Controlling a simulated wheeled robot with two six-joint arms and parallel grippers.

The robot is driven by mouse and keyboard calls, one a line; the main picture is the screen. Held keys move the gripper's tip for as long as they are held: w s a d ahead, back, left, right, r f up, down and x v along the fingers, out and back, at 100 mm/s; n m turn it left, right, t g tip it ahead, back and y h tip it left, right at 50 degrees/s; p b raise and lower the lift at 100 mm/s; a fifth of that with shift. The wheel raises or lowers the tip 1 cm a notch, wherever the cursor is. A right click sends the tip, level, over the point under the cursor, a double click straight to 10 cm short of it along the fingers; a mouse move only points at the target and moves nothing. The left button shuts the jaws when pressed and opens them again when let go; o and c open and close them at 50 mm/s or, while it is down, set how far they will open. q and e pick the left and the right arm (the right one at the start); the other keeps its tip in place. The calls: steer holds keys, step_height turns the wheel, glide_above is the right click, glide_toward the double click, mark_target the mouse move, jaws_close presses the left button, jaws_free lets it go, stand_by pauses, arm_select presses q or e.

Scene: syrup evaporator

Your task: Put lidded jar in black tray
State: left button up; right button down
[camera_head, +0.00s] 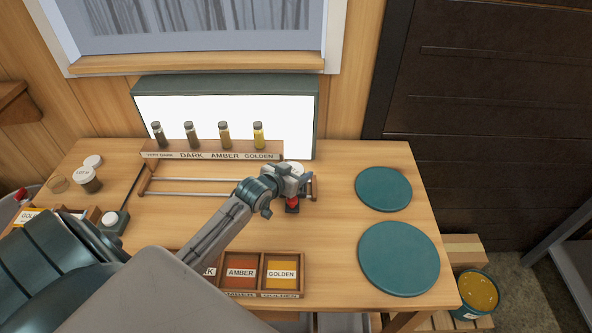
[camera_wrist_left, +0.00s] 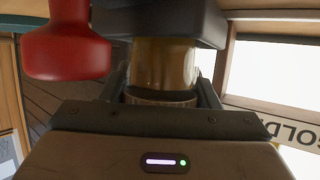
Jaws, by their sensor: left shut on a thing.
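My left gripper (camera_head: 297,183) is over the right middle of the table, in front of the right end of the sample rack. In the left wrist view it is shut on a jar (camera_wrist_left: 165,65) with amber-brown contents, seen between the fingers. A white round top (camera_head: 297,167) shows by the gripper in the head view, likely the jar's lid. A red knob (camera_head: 292,201) is just below the gripper, and it looms at upper left in the wrist view (camera_wrist_left: 68,45). A dark block (camera_wrist_left: 160,20) is beyond the jar. I cannot identify a black tray with certainty. My right gripper is out of view.
A wooden rack (camera_head: 215,150) holds several small bottles before a bright panel (camera_head: 225,108). A sectioned box (camera_head: 302,275) with amber and golden labels is at the front, partly behind my arm. Two teal discs (camera_head: 383,188) (camera_head: 399,258) lie right. Another jar (camera_head: 88,180) stands left.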

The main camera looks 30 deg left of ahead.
arm_select(q)
steer(key=o, duration=1.1)
steer(key=b+v, duration=0.2)
steer(key=v, duration=1)
steer(key=shift+a+r, duration=0.1)
